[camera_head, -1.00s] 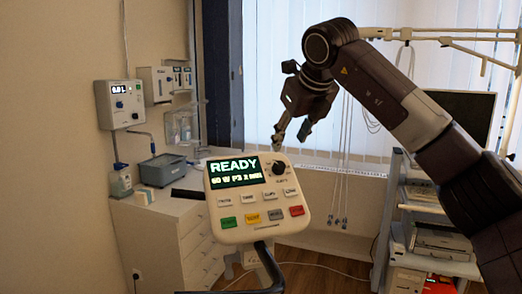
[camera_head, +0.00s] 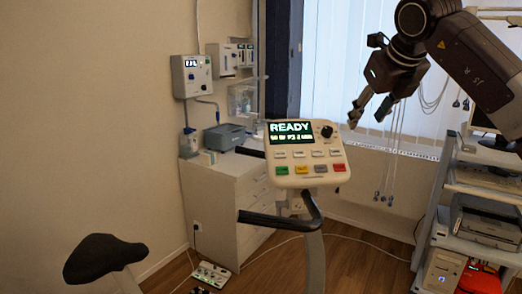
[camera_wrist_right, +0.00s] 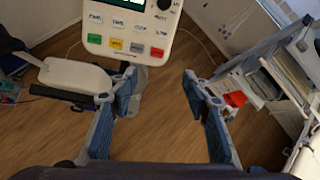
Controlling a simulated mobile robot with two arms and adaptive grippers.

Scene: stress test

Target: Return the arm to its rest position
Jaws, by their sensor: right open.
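My right arm comes in from the upper right of the head view. Its gripper (camera_head: 369,108) is open and empty, up and to the right of the control panel (camera_head: 304,152). The panel is white, with a green-lit "READY" display and several coloured buttons, and the gripper is apart from it. In the right wrist view the two fingers (camera_wrist_right: 160,95) are spread wide with wooden floor between them. The lower part of the panel (camera_wrist_right: 128,30) shows at the top of that view. My left gripper is not in view.
A dark saddle (camera_head: 100,258) is at the lower left and a black handlebar (camera_head: 280,219) below the panel. A white cabinet (camera_head: 226,205) stands behind. A grey cart (camera_head: 470,190) with equipment stands at the right. A power strip (camera_head: 210,275) and cable lie on the floor.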

